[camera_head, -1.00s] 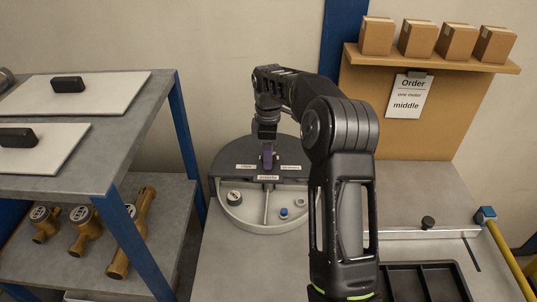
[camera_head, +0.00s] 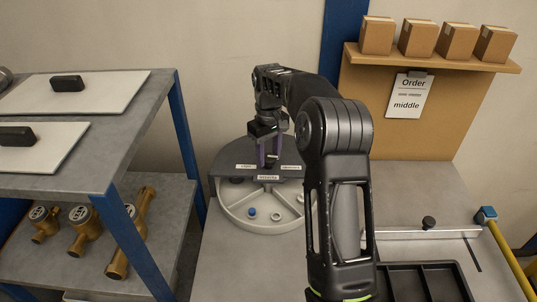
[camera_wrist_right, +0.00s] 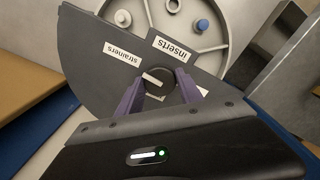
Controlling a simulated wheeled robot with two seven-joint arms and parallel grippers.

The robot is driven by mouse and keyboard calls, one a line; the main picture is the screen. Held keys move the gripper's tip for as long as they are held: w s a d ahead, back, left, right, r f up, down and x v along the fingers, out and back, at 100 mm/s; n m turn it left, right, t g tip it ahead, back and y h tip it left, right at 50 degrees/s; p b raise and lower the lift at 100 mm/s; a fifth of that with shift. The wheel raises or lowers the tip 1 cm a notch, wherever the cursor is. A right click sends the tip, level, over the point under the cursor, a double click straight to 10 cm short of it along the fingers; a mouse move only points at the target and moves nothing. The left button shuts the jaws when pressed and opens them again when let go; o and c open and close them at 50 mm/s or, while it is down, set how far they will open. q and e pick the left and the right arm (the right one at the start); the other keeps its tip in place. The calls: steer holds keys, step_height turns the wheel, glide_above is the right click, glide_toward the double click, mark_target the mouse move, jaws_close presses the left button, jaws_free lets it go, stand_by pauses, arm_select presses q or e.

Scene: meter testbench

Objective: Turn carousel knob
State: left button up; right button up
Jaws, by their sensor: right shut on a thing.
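The carousel is a round light-grey tray (camera_head: 235,214) with dividers, half covered at the back by a dark grey lid (camera_head: 222,160). Its dark round knob (camera_wrist_right: 158,84) with a white bar shows in the right wrist view; in the head view it is hidden by the gripper. My right gripper (camera_head: 268,160) points down over the lid. Its two purple fingers are shut on the knob from both sides, also in the right wrist view (camera_wrist_right: 160,88). The open front sector holds a blue-topped part (camera_head: 252,212) and a pale ring (camera_head: 275,216). My left gripper is out of view.
A shelf (camera_head: 150,95) with white boards and brass meters (camera_head: 82,217) stands at the left. A black tray (camera_head: 425,280) and a rail (camera_head: 440,234) lie to the right. Boxes (camera_head: 415,38) and an order note (camera_head: 408,98) are at the back.

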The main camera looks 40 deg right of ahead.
steer(key=m, duration=0.4)
steer(key=shift+m, duration=0.4)
steer(key=m, duration=0.3)
steer(key=shift+m, duration=0.3)
steer(key=m, duration=0.4)
steer(key=shift+m+p, duration=0.3)
steer(key=shift+m, duration=1.9)
steer(key=o, duration=1.3)
steer(key=shift+o, duration=0.2)
